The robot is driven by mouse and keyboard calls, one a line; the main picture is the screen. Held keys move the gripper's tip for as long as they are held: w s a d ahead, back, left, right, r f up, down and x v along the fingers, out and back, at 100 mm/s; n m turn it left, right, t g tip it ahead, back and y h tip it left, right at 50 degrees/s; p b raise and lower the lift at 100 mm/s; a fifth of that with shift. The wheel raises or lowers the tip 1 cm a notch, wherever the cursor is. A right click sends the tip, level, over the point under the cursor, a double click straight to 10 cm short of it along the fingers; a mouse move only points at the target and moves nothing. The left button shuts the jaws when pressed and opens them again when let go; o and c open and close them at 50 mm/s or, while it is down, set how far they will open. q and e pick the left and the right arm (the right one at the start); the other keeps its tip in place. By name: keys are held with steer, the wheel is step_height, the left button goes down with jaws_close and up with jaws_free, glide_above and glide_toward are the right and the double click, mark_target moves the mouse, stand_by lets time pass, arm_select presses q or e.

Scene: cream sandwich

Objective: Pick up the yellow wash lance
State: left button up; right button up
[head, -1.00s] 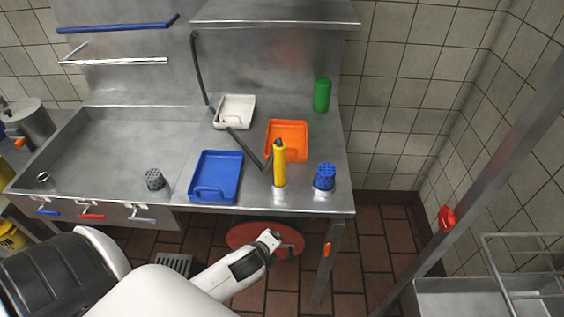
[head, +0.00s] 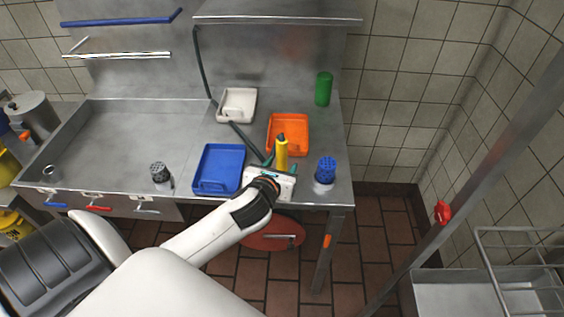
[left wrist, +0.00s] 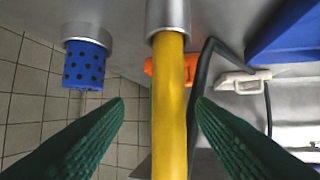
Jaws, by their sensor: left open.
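The yellow wash lance (head: 281,150) stands upright near the front edge of the steel counter, between the blue tray and the blue perforated cup. In the left wrist view the lance (left wrist: 169,105) runs down the middle of the picture from a metal collar (left wrist: 168,16). My left gripper (head: 274,165) is at the lance. Its two green ribbed fingers (left wrist: 160,120) are spread, one on each side of the lance, with gaps visible. The gripper body hides the lower lance in the head view. My right gripper is not in view.
A blue tray (head: 219,165), an orange tray (head: 288,133) and a white tray (head: 237,104) lie on the counter around the lance. A blue perforated cup (head: 325,170) stands close on the right. A dark hose (head: 203,65) hangs behind. A green cylinder (head: 323,89) stands farther back.

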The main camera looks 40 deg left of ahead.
arm_select(q)
steer(key=shift+a+p+x, duration=0.15)
steer(key=shift+p+x, duration=0.1)
steer(key=shift+x, duration=1.1)
steer(key=shift+a+p+x, duration=0.15)
steer(key=shift+p+x, duration=0.05)
steer(key=shift+x, duration=1.15)
steer(key=shift+r, duration=0.2)
jaws_close()
